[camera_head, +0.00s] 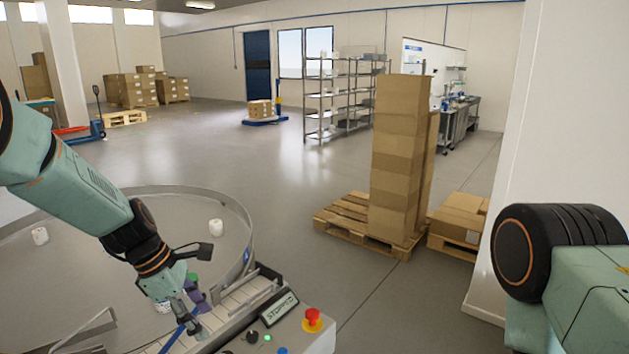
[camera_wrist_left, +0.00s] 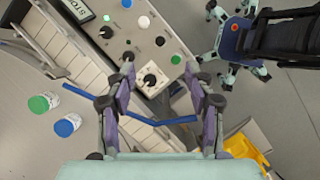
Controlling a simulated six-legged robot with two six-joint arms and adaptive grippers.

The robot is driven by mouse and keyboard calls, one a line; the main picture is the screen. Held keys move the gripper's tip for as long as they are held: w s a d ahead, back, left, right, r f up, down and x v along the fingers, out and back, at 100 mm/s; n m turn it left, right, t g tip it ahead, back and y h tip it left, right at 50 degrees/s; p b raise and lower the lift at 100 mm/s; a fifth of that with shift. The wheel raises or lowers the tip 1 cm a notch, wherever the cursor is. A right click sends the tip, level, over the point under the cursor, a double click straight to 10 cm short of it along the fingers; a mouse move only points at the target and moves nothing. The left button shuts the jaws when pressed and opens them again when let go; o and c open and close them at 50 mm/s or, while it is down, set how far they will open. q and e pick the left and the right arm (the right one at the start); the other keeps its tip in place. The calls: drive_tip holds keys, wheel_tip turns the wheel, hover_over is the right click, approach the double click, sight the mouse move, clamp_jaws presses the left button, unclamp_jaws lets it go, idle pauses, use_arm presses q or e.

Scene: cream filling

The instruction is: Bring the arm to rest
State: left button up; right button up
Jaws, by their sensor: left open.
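My left arm reaches in from the left in the head view. Its gripper (camera_head: 187,312) hangs low over the conveyor beside the round table (camera_head: 150,195). In the left wrist view the two fingers (camera_wrist_left: 159,76) are spread apart with nothing between the tips. A blue rail (camera_wrist_left: 150,118) shows beyond and between the fingers; I cannot tell whether it touches them. A control panel (camera_wrist_left: 135,25) lies just beyond the fingertips. My right arm shows only as an upper part at the right edge of the head view, and its gripper is out of frame.
White jars (camera_head: 216,227) stand on the round table. Jars with a green lid (camera_wrist_left: 39,103) and a blue lid (camera_wrist_left: 64,127) stand by the conveyor. The panel has a red button (camera_head: 312,318) and a "STOPPED" display (camera_head: 279,307). Stacked boxes (camera_head: 399,150) stand behind; open floor lies beyond.

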use_arm(q)
drive_tip(key=s+a+f+m+t+y+b, duration=0.2)
drive_tip(key=s+f+m+b, duration=0.15)
drive_tip(key=f+m, duration=0.45)
drive_tip(key=s+a+f+m+t+y+b, duration=0.1)
drive_tip(key=s+a+f+m+y+b, duration=0.3)
drive_tip(key=f, duration=0.7)
drive_tip(key=s+d+f+m+g+h+b, duration=0.1)
drive_tip(key=s+f+m+b, duration=0.3)
drive_tip(key=s+f+b, duration=0.4)
drive_tip(key=s+d+f+m+g+b, duration=0.3)
drive_tip(key=s+f+b, duration=0.5)
drive_tip(key=s+f, duration=0.9)
drive_tip(key=s+d+m, duration=0.1)
drive_tip(key=s, duration=0.4)
drive_tip(key=shift+s+h, duration=0.2)
drive_tip(key=shift+h, duration=0.2)
use_arm(e)
wheel_tip(320, 180, down, 24)
drive_tip(key=shift+s+r, duration=0.15)
drive_tip(key=shift+r, duration=0.1)
use_arm(q)
drive_tip(key=shift+w+f, duration=0.15)
